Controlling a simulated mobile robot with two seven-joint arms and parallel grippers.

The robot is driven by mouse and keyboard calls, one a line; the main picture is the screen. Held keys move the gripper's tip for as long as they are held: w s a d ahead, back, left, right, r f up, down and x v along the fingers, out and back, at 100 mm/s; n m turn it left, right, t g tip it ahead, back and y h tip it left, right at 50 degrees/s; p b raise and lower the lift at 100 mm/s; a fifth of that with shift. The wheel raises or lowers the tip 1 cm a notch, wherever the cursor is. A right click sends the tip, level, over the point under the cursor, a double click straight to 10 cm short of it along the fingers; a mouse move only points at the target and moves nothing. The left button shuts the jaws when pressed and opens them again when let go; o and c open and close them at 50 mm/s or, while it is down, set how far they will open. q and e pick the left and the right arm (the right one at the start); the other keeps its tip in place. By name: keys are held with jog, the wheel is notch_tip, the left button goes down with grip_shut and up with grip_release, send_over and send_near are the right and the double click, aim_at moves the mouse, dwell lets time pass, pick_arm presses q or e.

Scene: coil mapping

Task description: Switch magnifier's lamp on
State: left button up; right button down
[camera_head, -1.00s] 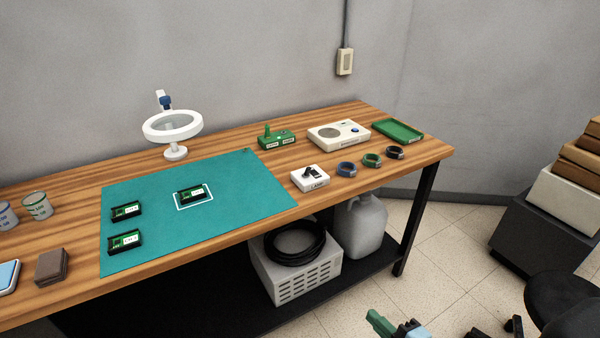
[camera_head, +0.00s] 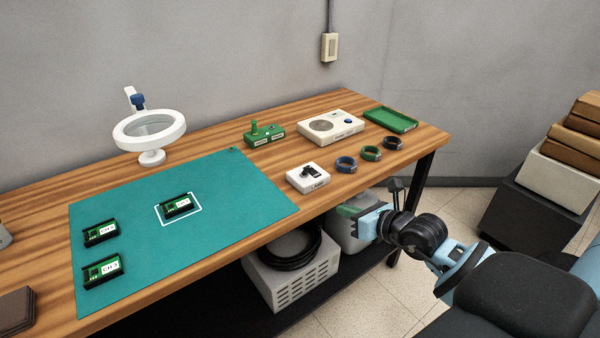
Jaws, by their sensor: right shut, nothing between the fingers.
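The magnifier (camera_head: 177,137) is a white ring with a lens on a short white stand and a blue knob, at the back left of the bench. A small white box (camera_head: 295,180) with a black switch part on top and a label stands right of the mat; the label is too small to read surely. My right gripper (camera_head: 346,211) is shut and empty, out in front of the bench's front edge, below and to the right of the white box, apart from it. My left gripper is out of view.
A teal mat (camera_head: 240,200) holds several green circuit boards. Three coil rings (camera_head: 346,166) lie right of the white box. A green device (camera_head: 263,139), a white instrument (camera_head: 330,127) and a green tray (camera_head: 390,120) stand behind.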

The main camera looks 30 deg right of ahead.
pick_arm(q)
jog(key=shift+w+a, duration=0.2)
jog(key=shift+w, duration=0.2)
pick_arm(e)
jog(key=w+d+r, duration=0.1)
jog(key=w+d+n+h, duration=0.1)
jog(key=shift+w+d+r, duration=0.1)
jog(key=shift+w+r, duration=0.2)
jog(key=shift+r, duration=0.1)
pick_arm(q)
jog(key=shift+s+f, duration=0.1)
pick_arm(e)
send_near(307, 172)
jog(key=f, duration=0.1)
jog(key=w+f, duration=0.2)
jog(key=f, duration=0.1)
jog(key=shift+a, duration=0.25)
jog(key=shift+w+r, duration=0.75)
jog(key=shift+w, duration=0.2)
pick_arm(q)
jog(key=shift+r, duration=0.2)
pick_arm(e)
jog(key=shift+w+a+r, duration=0.15)
jog(key=shift+w+r, duration=0.05)
jog(key=shift+w, duration=0.5)
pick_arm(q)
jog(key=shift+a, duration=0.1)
